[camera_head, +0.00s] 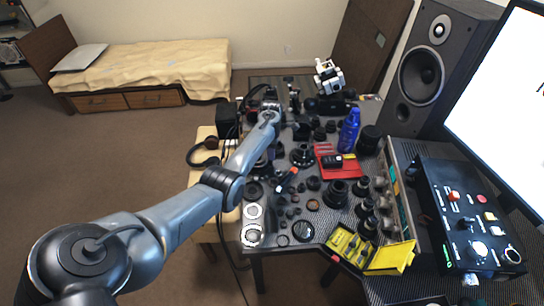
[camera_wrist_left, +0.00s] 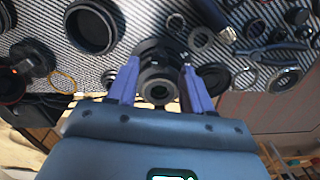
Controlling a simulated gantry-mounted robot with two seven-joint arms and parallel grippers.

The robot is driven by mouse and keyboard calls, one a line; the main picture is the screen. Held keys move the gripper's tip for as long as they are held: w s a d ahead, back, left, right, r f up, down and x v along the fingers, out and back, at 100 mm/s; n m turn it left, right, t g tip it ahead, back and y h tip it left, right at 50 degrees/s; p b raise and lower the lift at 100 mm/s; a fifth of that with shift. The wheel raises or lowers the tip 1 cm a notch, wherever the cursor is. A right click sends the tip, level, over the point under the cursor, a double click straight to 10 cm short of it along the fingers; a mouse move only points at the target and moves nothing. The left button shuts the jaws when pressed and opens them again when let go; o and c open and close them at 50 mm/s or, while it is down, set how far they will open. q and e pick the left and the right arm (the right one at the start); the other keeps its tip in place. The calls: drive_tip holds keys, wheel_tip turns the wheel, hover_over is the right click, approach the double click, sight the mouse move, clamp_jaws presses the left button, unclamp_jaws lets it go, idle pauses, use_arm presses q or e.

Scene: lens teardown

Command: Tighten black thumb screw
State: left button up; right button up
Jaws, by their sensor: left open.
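My left arm reaches across the table in the head view, and its gripper (camera_head: 270,112) is at the far left part of the crowded tabletop. In the left wrist view the left gripper (camera_wrist_left: 158,68) is open, with one purple-blue finger on each side of a dark, round, stepped part (camera_wrist_left: 158,90). That part has a dark round opening in its end. I cannot tell whether the fingers touch it. I cannot pick out the black thumb screw for certain. My right gripper is not in view.
Lens parts crowd the striped table. A large black ring (camera_wrist_left: 92,28) and pliers (camera_wrist_left: 268,52) lie near the left gripper.

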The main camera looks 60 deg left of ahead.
use_arm(q)
drive_tip(key=shift+f+b, duration=0.35)
drive_tip(key=shift+f, duration=1.2)
drive_tip(key=shift+c, duration=0.3)
clamp_jaws()
